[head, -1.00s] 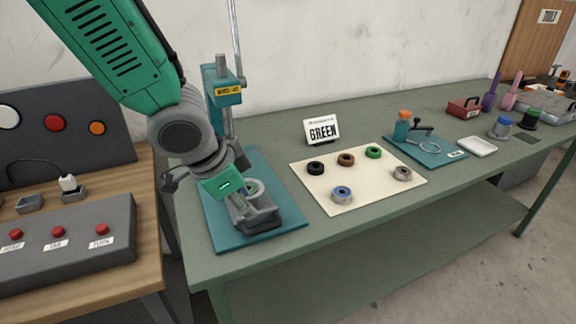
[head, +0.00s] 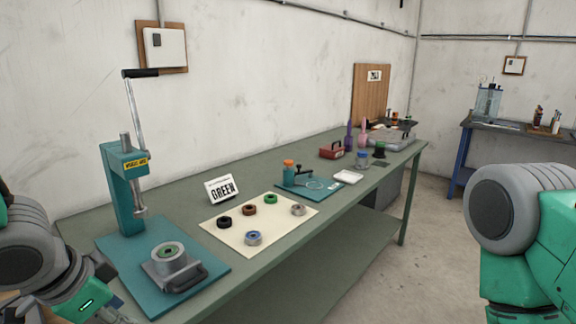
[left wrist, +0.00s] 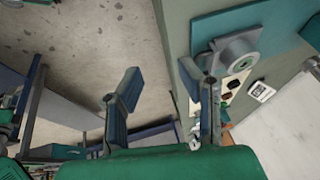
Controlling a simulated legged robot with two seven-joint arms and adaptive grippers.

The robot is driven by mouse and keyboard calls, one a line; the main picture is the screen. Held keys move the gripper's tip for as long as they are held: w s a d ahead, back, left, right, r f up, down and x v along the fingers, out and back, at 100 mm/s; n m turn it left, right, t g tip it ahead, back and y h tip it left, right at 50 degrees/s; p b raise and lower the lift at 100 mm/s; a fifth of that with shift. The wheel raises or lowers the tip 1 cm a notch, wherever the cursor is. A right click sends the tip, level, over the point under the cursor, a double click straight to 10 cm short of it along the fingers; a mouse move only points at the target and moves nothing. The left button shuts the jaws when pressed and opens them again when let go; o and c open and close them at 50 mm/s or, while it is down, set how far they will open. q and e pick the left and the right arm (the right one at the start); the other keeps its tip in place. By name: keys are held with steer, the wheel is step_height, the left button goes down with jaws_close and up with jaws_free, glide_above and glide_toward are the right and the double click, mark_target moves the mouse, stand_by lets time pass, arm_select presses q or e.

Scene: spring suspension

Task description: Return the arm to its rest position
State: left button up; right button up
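My left gripper (left wrist: 165,95) is open in the left wrist view, with nothing between its fingers. In the head view my left arm is at the lower left corner, left of the teal press (head: 124,190) and clear of it. The holder also shows in the left wrist view (left wrist: 232,55). My right arm shows at the right edge of the head view; its gripper is out of view.
Further right on the green bench (head: 300,250) are a teal board (head: 322,190), a white tray (head: 348,177) and a red box (head: 331,151). Floor is free between bench and right arm.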

arm_select(q)
steer(key=s+f+n+g+b, duration=0.1)
steer(key=s+f+n, duration=0.1)
steer(key=s+f, duration=0.5)
steer(key=s+a+f+n+g+y+b, duration=0.1)
steer(key=s+f, duration=0.6)
steer(key=f, duration=0.8)
steer(key=s+f+n+g+b, duration=0.2)
steer(key=s+f+n, duration=0.2)
steer(key=s+f, duration=0.3)
step_height(320, 180, down, 4)
steer(key=shift+a+n, duration=0.35)
steer(key=shift+n, duration=0.05)
arm_select(e)
steer(key=f, duration=0.4)
steer(key=shift+s+f, duration=0.15)
steer(key=shift+s, duration=0.05)
arm_select(q)
steer(key=shift+w+d+r, duration=0.1)
steer(key=shift+w+d, duration=0.1)
steer(key=shift+d, duration=0.15)
arm_select(e)
steer(key=shift+d+f, duration=0.1)
steer(key=shift+d, duration=0.3)
arm_select(q)
steer(key=shift+a, duration=0.25)
arm_select(e)
steer(key=shift+a, duration=0.2)
